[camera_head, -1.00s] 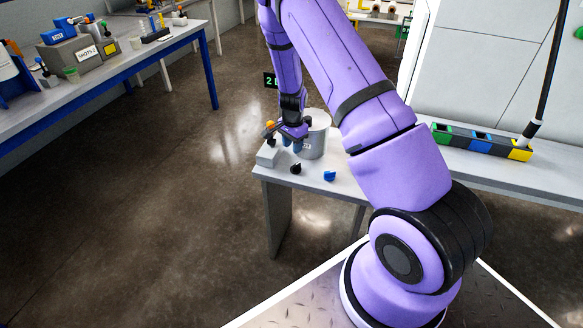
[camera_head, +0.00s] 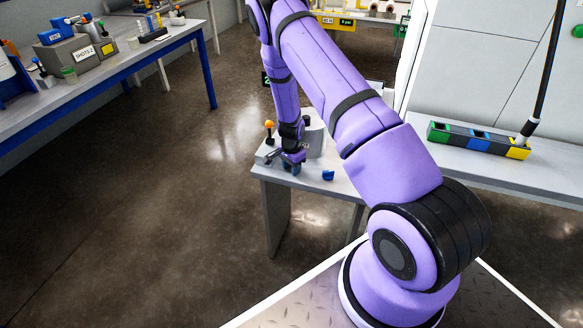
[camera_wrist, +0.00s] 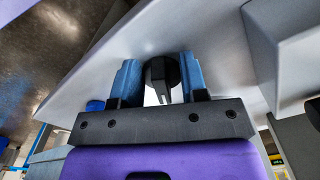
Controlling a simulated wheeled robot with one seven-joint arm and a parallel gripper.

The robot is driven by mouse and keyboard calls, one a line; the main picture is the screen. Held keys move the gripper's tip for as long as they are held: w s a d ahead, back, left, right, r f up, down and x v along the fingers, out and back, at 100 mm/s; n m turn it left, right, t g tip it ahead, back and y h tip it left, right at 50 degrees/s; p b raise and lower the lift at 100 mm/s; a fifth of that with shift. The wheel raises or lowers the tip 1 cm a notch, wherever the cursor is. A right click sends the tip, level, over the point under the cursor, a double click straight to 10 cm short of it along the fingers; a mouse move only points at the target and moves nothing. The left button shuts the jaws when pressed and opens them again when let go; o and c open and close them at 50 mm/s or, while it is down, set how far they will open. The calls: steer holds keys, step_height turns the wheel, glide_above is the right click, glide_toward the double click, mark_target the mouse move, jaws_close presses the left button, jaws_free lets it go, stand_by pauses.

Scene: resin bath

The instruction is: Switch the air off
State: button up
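A round black knob (camera_wrist: 162,74) with a pointer-like ridge sits on the pale bench (camera_head: 343,187), near its front edge. My gripper (camera_head: 291,168) points down over it and hides it in the head view. In the wrist view, the two blue fingers of my gripper (camera_wrist: 163,80) stand on either side of the knob, very close to it. They look open, and firm contact cannot be made out. A blue knob (camera_head: 328,175) lies to the right on the same bench. No label naming the air control is readable.
A lever with an orange ball (camera_head: 269,125) stands on a grey box (camera_head: 263,155) at the bench's left end. A grey cylindrical pot (camera_head: 317,140) stands just behind my gripper. A bench with coloured bins (camera_head: 478,141) is at right. The floor at left is clear.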

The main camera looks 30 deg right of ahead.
jaws_close()
steer(key=shift+s+d+n, duration=0.1)
steer(key=shift+s+n, duration=0.1)
steer(key=shift+n, duration=1.2)
steer(key=shift+s+n, duration=0.15)
steer(key=shift+n, duration=1.25)
jaws_free()
steer(key=shift+r, duration=0.1)
step_height(320, 180, up, 11)
steer(key=shift+f, duration=0.2)
